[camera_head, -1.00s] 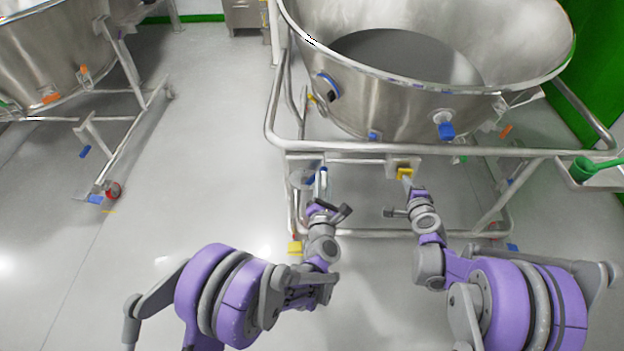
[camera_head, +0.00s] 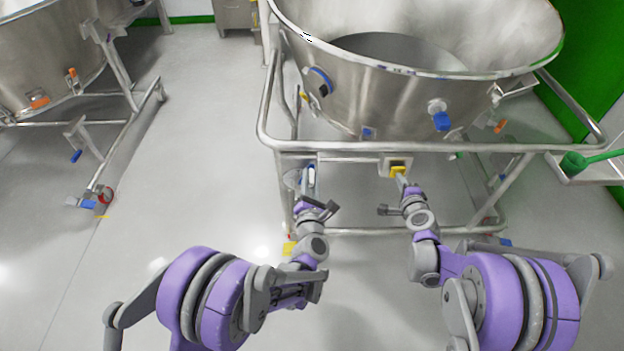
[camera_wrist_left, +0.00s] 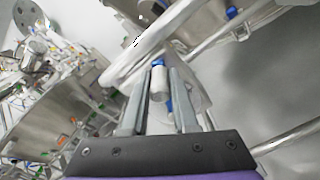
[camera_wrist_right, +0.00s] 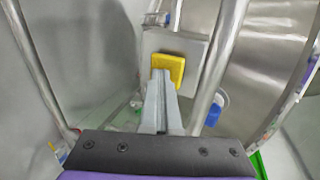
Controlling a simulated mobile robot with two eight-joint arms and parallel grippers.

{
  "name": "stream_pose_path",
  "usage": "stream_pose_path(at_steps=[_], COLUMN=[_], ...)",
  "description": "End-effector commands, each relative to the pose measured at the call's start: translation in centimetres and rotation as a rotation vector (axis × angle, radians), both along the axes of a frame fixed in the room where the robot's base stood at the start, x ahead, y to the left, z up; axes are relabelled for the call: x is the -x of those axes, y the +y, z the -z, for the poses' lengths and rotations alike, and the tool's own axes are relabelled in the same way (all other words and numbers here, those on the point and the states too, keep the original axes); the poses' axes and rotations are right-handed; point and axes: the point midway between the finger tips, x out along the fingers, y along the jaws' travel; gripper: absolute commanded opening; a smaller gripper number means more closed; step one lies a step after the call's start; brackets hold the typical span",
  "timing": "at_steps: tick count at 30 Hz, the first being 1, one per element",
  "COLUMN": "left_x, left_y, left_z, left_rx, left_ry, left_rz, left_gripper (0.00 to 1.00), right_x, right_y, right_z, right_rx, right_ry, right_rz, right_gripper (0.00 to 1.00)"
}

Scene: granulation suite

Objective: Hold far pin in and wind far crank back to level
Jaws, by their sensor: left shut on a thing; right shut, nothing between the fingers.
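The far crank shows at the left end of the near frame rail, with a pale disc and a blue part (camera_head: 311,174). My left gripper (camera_head: 309,190) is at it. In the left wrist view its fingers (camera_wrist_left: 160,92) are shut around a pale grey cylindrical crank grip (camera_wrist_left: 159,84), with blue parts behind it. The far pin is a yellow square pad (camera_head: 398,170) on a steel plate under the rail. My right gripper (camera_head: 401,181) is shut and empty. In the right wrist view its fingertips (camera_wrist_right: 160,74) meet the yellow pad (camera_wrist_right: 171,66), seemingly touching it. The crank's angle is hard to tell.
A large steel bowl (camera_head: 370,95) sits in a tubular frame (camera_head: 430,148) just beyond both grippers. A green scoop lies on a side tray (camera_head: 580,176) at right. Another bowl and frame (camera_head: 45,50) stand at left. The floor between is clear.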

Motion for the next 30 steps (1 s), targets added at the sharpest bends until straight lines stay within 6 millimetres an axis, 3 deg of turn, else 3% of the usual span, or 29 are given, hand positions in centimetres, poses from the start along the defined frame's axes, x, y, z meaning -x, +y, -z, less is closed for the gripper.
stream_pose_path(at_steps=[30], left_x=[0.0], left_y=[1.08], left_z=[-0.29], left_rx=[-0.002], left_ry=[-0.002], left_rz=[-0.005], left_gripper=[0.0], right_x=[-0.04], right_y=[-0.05], right_z=[0.0], right_rx=[0.0], right_ry=[0.0], right_rz=[0.001], right_gripper=[0.0])
